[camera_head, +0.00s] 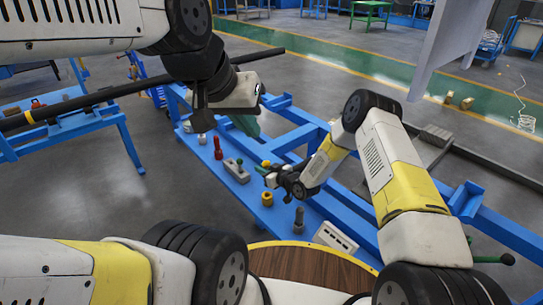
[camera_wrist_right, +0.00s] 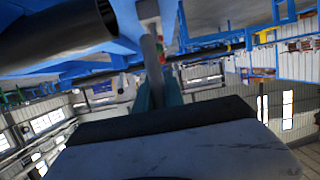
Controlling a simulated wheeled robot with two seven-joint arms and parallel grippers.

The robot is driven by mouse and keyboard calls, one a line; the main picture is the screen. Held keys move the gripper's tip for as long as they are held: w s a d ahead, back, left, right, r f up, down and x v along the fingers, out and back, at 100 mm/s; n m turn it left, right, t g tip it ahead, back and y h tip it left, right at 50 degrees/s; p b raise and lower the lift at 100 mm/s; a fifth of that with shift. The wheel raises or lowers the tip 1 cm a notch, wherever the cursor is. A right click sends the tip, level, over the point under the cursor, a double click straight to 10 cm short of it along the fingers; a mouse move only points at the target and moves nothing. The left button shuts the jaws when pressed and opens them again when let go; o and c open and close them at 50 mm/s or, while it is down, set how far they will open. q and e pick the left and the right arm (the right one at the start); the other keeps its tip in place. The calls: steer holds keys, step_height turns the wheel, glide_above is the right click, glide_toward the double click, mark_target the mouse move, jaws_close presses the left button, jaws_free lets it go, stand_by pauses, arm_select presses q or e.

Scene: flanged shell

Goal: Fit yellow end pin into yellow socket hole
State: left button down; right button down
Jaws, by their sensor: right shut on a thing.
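My right gripper (camera_head: 270,176) is low over the blue bench, its teal fingers pointing left. In the right wrist view its teal fingers (camera_wrist_right: 157,92) are shut on a thin grey pin (camera_wrist_right: 151,45). A small yellow piece (camera_head: 266,163) shows at these fingertips in the head view; I cannot tell whether it is the pin's end. My left gripper (camera_head: 247,124) is higher, its teal fingers pointing down over the bench; their gap is unclear. A long black bar (camera_head: 100,96) with a yellow band (camera_head: 29,117) passes behind my left arm. I cannot make out a yellow socket hole.
On the blue bench (camera_head: 252,213) stand a red part (camera_head: 218,148), a grey block with a green knob (camera_head: 237,170), a yellow part (camera_head: 267,198), a grey peg (camera_head: 299,218) and a white slotted block (camera_head: 335,237). A round wooden top (camera_head: 310,268) is nearer. Blue frame rails (camera_head: 300,135) lie behind.

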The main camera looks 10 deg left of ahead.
steer(key=shift+f, duration=2.85)
steer(key=shift+f, duration=0.6)
